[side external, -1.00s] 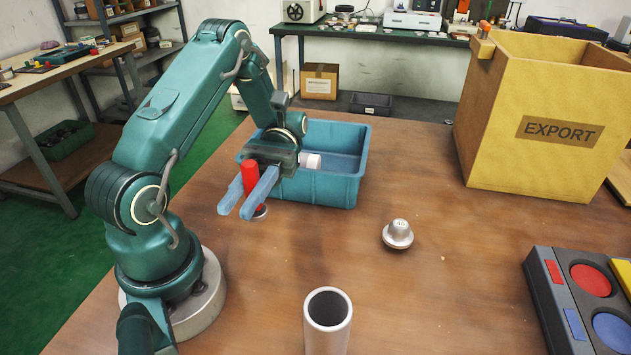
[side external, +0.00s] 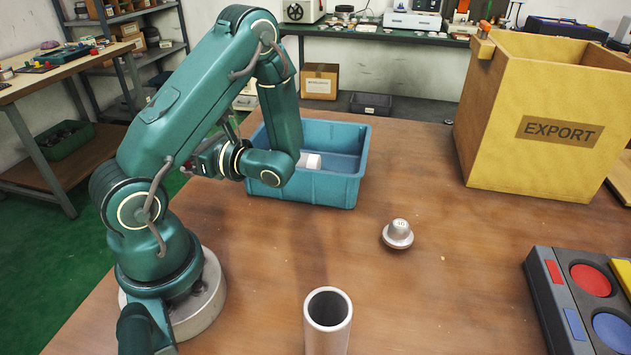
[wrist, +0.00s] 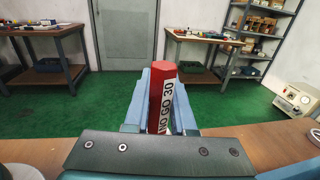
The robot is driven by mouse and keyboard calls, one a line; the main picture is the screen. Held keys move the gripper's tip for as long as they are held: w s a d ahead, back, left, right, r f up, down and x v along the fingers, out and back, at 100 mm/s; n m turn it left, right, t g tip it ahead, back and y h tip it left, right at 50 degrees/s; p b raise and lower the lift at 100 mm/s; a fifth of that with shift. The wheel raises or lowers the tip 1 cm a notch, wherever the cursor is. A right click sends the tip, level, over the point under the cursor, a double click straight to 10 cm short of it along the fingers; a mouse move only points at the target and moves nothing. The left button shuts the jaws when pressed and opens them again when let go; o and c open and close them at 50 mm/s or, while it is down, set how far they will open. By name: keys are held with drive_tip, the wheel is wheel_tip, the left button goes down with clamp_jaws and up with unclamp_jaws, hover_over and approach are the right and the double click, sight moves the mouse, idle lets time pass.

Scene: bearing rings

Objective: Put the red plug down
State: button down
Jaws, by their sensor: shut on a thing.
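The red plug (wrist: 162,95) stands between the two blue fingers of my gripper (wrist: 160,110) in the wrist view, tilted slightly. A white label on it reads "NO GO 30". My gripper is shut on it, and green floor lies beyond. In the side external view my wrist points to the left, and the fingers are mostly hidden behind my arm. Only a small speck of red shows there, at the wrist's left end. The plug's lower end is hidden in both views.
A blue bin (side external: 325,190) with a white cylinder (side external: 309,162) inside stands behind my arm. A silver knobbed part (side external: 398,235), an upright grey tube (side external: 328,325), a panel (side external: 550,305) with red and blue discs, and a yellow EXPORT box (side external: 490,150) stand on the table.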

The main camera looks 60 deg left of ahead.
drive_tip(key=w+a+f+m+t+y, duration=0.1)
drive_tip(key=w+a+m+t+y, duration=0.1)
drive_tip(key=w+m+t+y, duration=0.25)
drive_tip(key=shift+t+h, duration=0.75)
drive_tip(key=shift+h, duration=0.1)
drive_tip(key=shift+w+a+f, duration=0.1)
drive_tip(key=shift+w+f, duration=0.1)
drive_tip(key=shift+f, duration=1.75)
drive_tip(key=shift+w+f, duration=0.2)
drive_tip(key=shift+f, duration=1.75)
drive_tip(key=shift+f, duration=0.1)
drive_tip(key=c, duration=0.8)
unclamp_jaws()
drive_tip(key=shift+o, duration=0.2)
